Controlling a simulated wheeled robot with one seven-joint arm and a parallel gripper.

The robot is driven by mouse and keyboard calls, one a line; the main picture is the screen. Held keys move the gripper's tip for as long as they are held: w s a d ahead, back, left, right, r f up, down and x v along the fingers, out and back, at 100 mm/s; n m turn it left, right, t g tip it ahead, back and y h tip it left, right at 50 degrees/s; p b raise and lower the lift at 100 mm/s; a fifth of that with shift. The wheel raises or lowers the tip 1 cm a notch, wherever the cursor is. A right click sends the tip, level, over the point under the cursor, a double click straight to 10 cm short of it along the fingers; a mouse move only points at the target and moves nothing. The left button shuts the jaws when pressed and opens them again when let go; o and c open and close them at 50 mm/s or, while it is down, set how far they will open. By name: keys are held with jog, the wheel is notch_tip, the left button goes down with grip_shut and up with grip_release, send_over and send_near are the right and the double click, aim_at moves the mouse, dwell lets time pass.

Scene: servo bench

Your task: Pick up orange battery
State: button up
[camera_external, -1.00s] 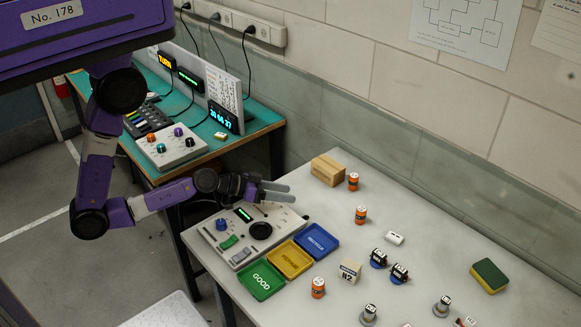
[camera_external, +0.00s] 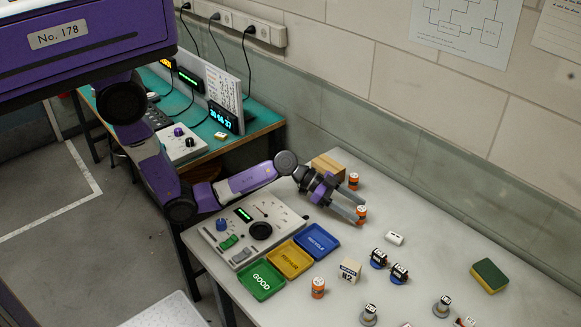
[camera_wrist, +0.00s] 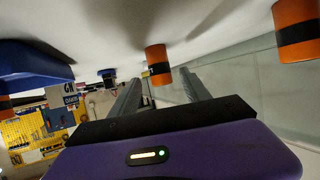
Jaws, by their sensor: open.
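An orange battery (camera_external: 361,215) with a dark band stands upright on the grey bench. My gripper (camera_external: 360,208) is open, its two fingers reaching toward this battery. In the wrist view the battery (camera_wrist: 157,62) appears in the gap between the fingertips (camera_wrist: 158,78); I cannot tell whether either finger touches it. A second orange battery (camera_external: 353,181) stands farther back, beside a cardboard box, and a large one shows at the upper right of the wrist view (camera_wrist: 298,32). A third orange battery (camera_external: 318,288) stands near the front, right of the trays.
Green (camera_external: 262,280), yellow (camera_external: 290,259) and blue (camera_external: 317,241) trays lie left of the batteries, beside a tester panel (camera_external: 233,240). The cardboard box (camera_external: 326,167) is close behind my gripper. A white block (camera_external: 395,238) and dark cylinders (camera_external: 399,273) stand to the right.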

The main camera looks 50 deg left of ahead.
jog(key=x, duration=0.1)
jog(key=p+x, duration=0.1)
jog(key=x, duration=0.2)
jog(key=shift+w+d+r, duration=0.2)
jog(key=shift+w+d, duration=0.15)
jog(key=shift+d, duration=0.1)
jog(key=shift+w+d+f, duration=0.1)
jog(key=shift+d+f, duration=0.15)
jog(key=shift+d, duration=0.05)
grip_shut()
